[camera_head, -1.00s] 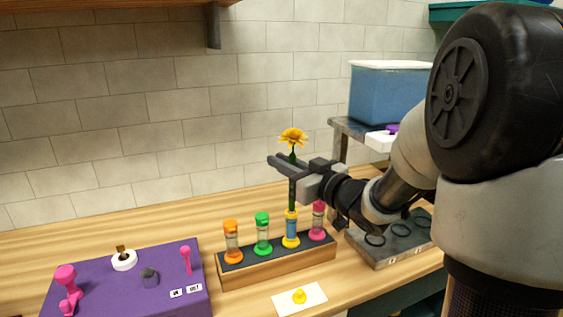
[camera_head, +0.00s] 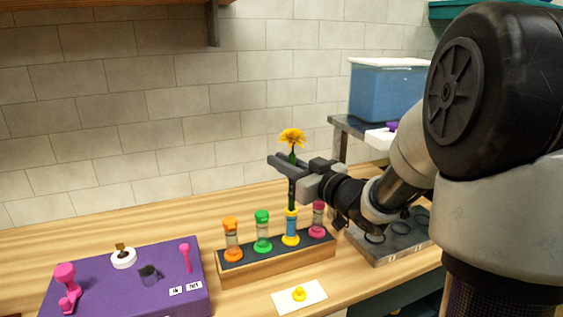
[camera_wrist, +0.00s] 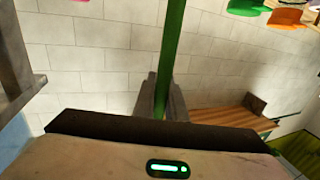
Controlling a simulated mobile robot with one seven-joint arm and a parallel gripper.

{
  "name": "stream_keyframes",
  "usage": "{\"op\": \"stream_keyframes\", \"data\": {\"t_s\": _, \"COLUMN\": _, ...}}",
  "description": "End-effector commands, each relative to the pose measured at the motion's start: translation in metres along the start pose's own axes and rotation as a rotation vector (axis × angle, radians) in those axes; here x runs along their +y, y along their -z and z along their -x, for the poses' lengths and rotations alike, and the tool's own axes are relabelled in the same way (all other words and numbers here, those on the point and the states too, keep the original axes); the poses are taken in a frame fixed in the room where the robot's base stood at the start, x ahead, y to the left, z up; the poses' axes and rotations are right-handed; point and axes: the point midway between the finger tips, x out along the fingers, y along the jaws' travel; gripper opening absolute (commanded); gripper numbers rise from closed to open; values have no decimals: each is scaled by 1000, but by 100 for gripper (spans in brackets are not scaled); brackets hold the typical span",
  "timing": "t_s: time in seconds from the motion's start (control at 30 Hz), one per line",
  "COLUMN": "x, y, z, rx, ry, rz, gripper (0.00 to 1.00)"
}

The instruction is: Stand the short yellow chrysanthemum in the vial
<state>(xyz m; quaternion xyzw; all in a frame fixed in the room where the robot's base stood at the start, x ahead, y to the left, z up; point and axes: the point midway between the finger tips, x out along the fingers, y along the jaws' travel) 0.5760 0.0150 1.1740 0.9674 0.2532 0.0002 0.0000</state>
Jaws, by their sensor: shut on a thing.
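The yellow chrysanthemum (camera_head: 292,137) stands upright with its bloom just above my gripper (camera_head: 284,166). My gripper is shut on its green stem, which also shows between the fingers in the wrist view (camera_wrist: 172,55). The stem runs down to the yellow-rimmed vial (camera_head: 291,228), which holds blue liquid. The stem's lower end appears to be at or inside the vial's mouth; I cannot tell how deep. The vial stands in a wooden rack (camera_head: 275,265) with a dark top.
The rack also holds an orange vial (camera_head: 232,240), a green vial (camera_head: 262,233) and a pink vial (camera_head: 317,219). A white card with a yellow piece (camera_head: 299,294) lies in front. A purple board (camera_head: 130,285) is at left, a grey ringed tray (camera_head: 390,245) at right.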

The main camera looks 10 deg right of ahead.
Motion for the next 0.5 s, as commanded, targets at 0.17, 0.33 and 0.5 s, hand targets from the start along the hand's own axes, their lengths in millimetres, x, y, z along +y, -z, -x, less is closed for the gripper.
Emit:
{"op": "stream_keyframes", "data": {"t_s": 0.17, "x": 0, "y": 0, "z": 0, "rx": 0, "ry": 0, "rz": 0, "gripper": 0}}
{"op": "stream_keyframes", "data": {"t_s": 0.33, "x": 0, "y": -2, "z": 0, "rx": 0, "ry": 0, "rz": 0, "gripper": 0}}
{"op": "stream_keyframes", "data": {"t_s": 0.5, "x": 0, "y": -6, "z": 0, "rx": 0, "ry": 0, "rz": 0, "gripper": 0}}
